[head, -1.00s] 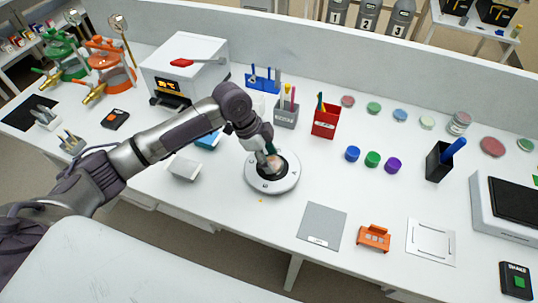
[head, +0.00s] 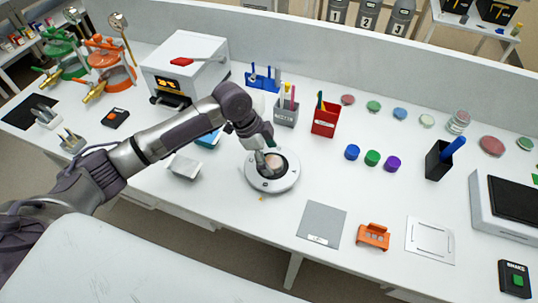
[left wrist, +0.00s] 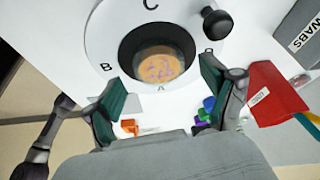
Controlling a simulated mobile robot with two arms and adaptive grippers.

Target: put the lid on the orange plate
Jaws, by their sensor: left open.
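The orange plate (head: 278,164) is a small round dish in the middle of a round white device (head: 284,184) on the bench. In the left wrist view the orange plate (left wrist: 159,66) shows orange with purple specks, down in the dark well of the white device (left wrist: 102,40), marked A, B and C. My left gripper (head: 264,156) is over the well; its teal fingers stand apart, one on each side in the left wrist view (left wrist: 160,82), with nothing between them. I cannot tell whether a clear lid lies on the plate. My right gripper is not in view.
A grey pen holder (head: 286,116) and a red holder (head: 325,122) stand behind the device. Blue, green and purple caps (head: 372,158) are to the right. A white box (head: 184,168) is to the left. A grey mat (head: 321,224) lies on bench front right of the device.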

